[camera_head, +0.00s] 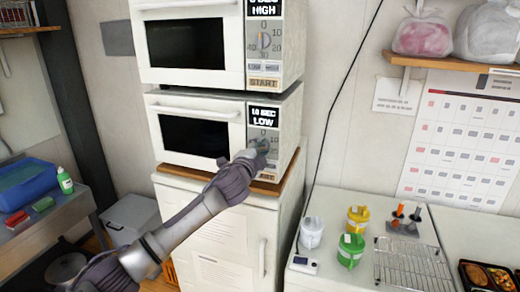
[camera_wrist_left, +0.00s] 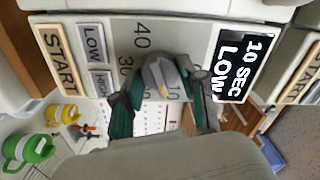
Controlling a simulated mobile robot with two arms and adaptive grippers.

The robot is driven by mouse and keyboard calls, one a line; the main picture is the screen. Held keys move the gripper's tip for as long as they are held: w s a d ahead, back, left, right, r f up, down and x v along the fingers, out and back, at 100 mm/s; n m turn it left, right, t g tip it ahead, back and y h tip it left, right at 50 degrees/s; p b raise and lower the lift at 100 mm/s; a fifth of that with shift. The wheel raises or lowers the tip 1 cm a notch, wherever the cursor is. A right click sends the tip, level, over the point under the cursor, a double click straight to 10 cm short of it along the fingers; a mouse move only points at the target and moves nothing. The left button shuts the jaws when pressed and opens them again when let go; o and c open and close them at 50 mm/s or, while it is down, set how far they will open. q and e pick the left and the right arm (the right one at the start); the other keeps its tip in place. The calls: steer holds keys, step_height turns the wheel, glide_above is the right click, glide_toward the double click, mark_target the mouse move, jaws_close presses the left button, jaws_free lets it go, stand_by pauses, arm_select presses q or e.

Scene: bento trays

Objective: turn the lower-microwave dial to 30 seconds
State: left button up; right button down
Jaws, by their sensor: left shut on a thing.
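The lower microwave (camera_head: 195,105) is white and stands on a wood-topped cabinet below a second microwave. Its display (camera_head: 264,116) reads 10 SEC LOW; the display also shows in the left wrist view (camera_wrist_left: 240,62). My left gripper (camera_head: 262,148) is at its control panel. In the left wrist view my left gripper (camera_wrist_left: 165,90) has its teal-padded fingers on both sides of the grey dial (camera_wrist_left: 161,74) and is shut on it. The dial's orange mark lies near the 10. The 30 and 40 marks show beside it. My right gripper is out of view.
The upper microwave (camera_head: 237,50) is directly above, with its display reading HIGH. The START button (camera_wrist_left: 57,61) and the LOW and HIGH buttons are close to the dial. A counter at right holds colored cups (camera_head: 349,250) and a wire rack (camera_head: 412,264).

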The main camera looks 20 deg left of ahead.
arm_select(q)
steer(key=m, duration=0.5)
steer(key=shift+m, duration=0.3)
steer(key=m, duration=0.5)
steer(key=shift+f, duration=0.1)
steer(key=m, duration=0.5)
steer(key=shift+f+m, duration=0.1)
steer(key=shift+m, duration=0.3)
steer(key=m, duration=0.5)
steer(key=shift+f, duration=0.1)
steer(key=o, duration=1.1)
steer(key=shift+o, duration=0.2)
